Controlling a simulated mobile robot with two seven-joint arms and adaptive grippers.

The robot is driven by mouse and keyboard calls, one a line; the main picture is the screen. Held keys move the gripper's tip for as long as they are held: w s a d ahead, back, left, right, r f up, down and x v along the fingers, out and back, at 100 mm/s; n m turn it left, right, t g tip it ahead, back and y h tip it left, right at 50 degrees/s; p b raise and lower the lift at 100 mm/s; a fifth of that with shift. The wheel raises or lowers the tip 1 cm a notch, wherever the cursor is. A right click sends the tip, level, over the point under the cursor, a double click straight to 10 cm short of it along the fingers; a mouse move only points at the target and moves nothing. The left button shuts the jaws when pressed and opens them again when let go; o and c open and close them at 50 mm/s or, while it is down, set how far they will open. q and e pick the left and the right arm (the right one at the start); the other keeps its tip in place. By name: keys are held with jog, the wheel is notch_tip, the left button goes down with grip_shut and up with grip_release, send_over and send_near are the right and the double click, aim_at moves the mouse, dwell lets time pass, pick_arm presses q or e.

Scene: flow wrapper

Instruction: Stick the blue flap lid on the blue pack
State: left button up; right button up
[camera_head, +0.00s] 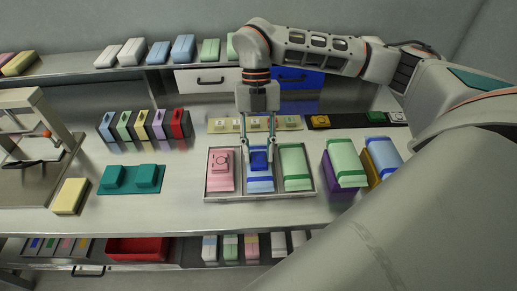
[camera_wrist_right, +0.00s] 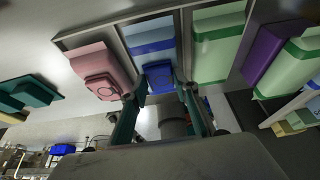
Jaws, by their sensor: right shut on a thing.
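The blue pack (camera_head: 260,184) lies in the middle compartment of a metal tray (camera_head: 262,196), between a pink pack (camera_head: 221,180) and a green pack (camera_head: 295,166). My right gripper (camera_head: 259,152) points down over the far part of the blue pack and is shut on the dark blue flap lid (camera_head: 259,160). In the right wrist view the lid (camera_wrist_right: 159,80) sits between the fingertips, at the end of the light blue pack (camera_wrist_right: 148,30). I cannot tell whether the lid touches the pack. The pink pack bears a pink lid with a ring mark. My left gripper is not in view.
Green and blue packs (camera_head: 346,155) stand right of the tray, near my right arm. A yellow strip with small pieces (camera_head: 230,125) lies behind it. A teal pad (camera_head: 131,188), a yellow block (camera_head: 70,196) and several coloured holders (camera_head: 144,127) are left. Bare table lies left of the tray.

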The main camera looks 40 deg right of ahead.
jog(key=o, duration=0.8)
jog(key=shift+f, duration=0.1)
jog(key=v, duration=1.2)
jog(key=shift+s, duration=0.1)
